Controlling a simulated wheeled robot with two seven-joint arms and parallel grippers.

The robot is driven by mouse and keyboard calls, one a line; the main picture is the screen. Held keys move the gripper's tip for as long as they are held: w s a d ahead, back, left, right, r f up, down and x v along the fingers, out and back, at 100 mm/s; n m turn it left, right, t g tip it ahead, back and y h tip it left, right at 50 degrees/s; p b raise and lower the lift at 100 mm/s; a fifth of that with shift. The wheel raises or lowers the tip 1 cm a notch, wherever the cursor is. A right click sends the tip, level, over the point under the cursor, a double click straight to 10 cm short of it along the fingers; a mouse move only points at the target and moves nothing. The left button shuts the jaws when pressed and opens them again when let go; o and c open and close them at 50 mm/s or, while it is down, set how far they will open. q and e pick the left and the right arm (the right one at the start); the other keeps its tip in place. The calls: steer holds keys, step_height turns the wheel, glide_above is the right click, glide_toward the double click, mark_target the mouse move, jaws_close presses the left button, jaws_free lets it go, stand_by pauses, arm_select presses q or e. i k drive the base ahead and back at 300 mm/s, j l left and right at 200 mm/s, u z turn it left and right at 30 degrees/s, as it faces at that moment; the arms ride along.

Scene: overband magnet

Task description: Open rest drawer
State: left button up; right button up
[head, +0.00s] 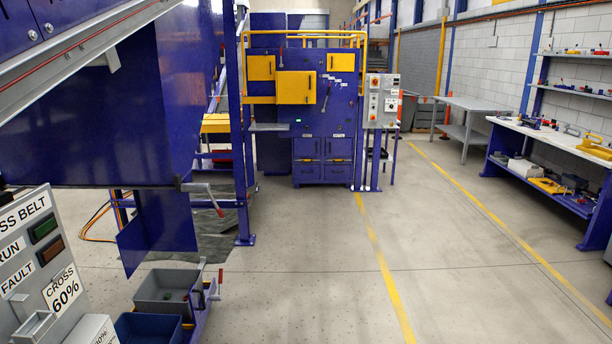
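A blue cabinet (318,115) stands in the middle distance, with yellow panels on its upper part. Low on its front are two columns of blue drawers, a left column (307,160) and a right column (339,160). They look closed. Small white labels sit above the columns, too small to read, so I cannot tell which drawer is the rest drawer. Neither of my grippers is in view.
A grey control box (382,101) stands right of the cabinet. At left are a blue machine, a cross belt panel (40,262) and a grey bin (168,292). A workbench (550,147) lines the right wall. The floor (310,260) before the cabinet is clear.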

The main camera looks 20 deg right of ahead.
mark_target(301, 171)
steer(key=i+l+z, duration=0.25)
steer(key=i+l, duration=0.2)
steer(key=i+l+z, duration=0.15)
steer(key=i, duration=0.3)
steer(key=i+l+z, duration=0.1)
steer(key=i+l, duration=0.15)
steer(key=i, duration=0.25)
steer(key=i+l+z, duration=0.15)
steer(key=i, duration=2.45)
steer(key=i+j, duration=0.1)
steer(key=i, duration=2.05)
steer(key=i+z, duration=0.2)
steer(key=i, duration=0.5)
steer(key=i+j+z, duration=0.2)
steer(key=i, duration=0.5)
steer(key=i+l, duration=0.1)
steer(key=i, duration=0.45)
steer(key=i+l, duration=0.15)
steer(key=i, duration=0.35)
